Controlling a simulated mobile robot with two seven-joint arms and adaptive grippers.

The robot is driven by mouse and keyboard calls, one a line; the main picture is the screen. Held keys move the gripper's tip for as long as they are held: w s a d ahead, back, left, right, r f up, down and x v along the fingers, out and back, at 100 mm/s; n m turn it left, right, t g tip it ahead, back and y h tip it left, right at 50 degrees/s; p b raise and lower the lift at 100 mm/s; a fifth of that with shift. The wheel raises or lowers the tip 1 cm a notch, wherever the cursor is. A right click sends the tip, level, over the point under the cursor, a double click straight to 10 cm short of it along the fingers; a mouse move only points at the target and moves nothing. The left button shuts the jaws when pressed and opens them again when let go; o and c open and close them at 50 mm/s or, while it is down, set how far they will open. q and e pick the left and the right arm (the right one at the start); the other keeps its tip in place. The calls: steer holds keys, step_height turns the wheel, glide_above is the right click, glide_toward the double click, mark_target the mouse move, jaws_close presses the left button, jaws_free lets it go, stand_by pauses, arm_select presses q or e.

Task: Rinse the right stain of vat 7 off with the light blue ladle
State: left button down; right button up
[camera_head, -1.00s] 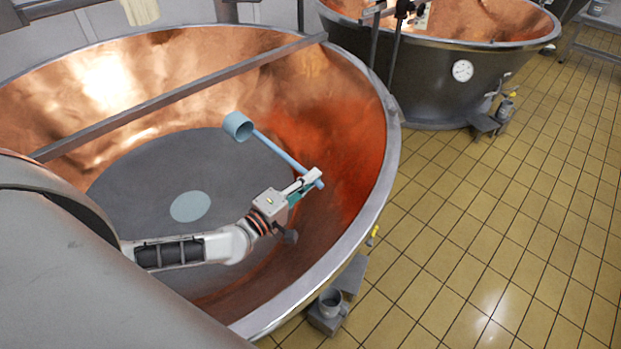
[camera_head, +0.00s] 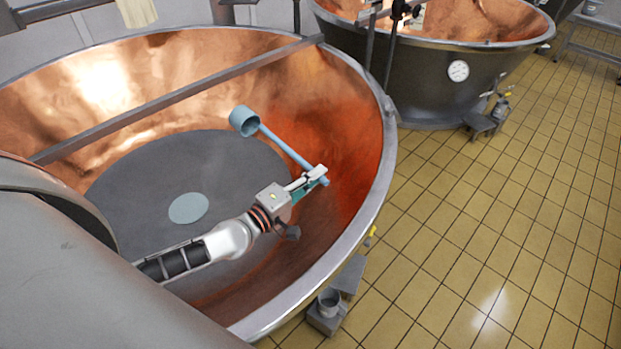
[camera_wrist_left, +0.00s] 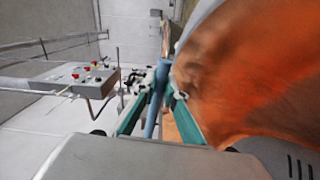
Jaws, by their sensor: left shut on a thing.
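The light blue ladle (camera_head: 287,148) is in my left gripper (camera_head: 312,181), which is shut on the end of its handle. Its cup (camera_head: 244,121) points up and left over the vat's inside. The left wrist view also shows the handle (camera_wrist_left: 153,112) between the teal fingers of my left gripper (camera_wrist_left: 158,100). The big copper vat (camera_head: 330,110) surrounds the arm, with a grey floor and a pale blue round patch. The wall to the right of the ladle is redder; I cannot make out a clear stain edge. No vat number is readable. My right gripper is not in view.
A steel bar (camera_head: 180,97) crosses the vat above the arm. A second copper vat (camera_head: 450,60) with a white dial stands behind right. A small grey fitting (camera_head: 328,309) sits below the rim. The yellow tiled floor (camera_head: 480,220) at right is mostly clear. The wrist view shows a control box (camera_wrist_left: 78,80).

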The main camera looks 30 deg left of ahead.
arm_select(q)
steer(key=shift+d+r, duration=0.2)
steer(key=shift+r, duration=0.1)
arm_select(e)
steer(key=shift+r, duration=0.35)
arm_select(q)
steer(key=shift+p, duration=0.35)
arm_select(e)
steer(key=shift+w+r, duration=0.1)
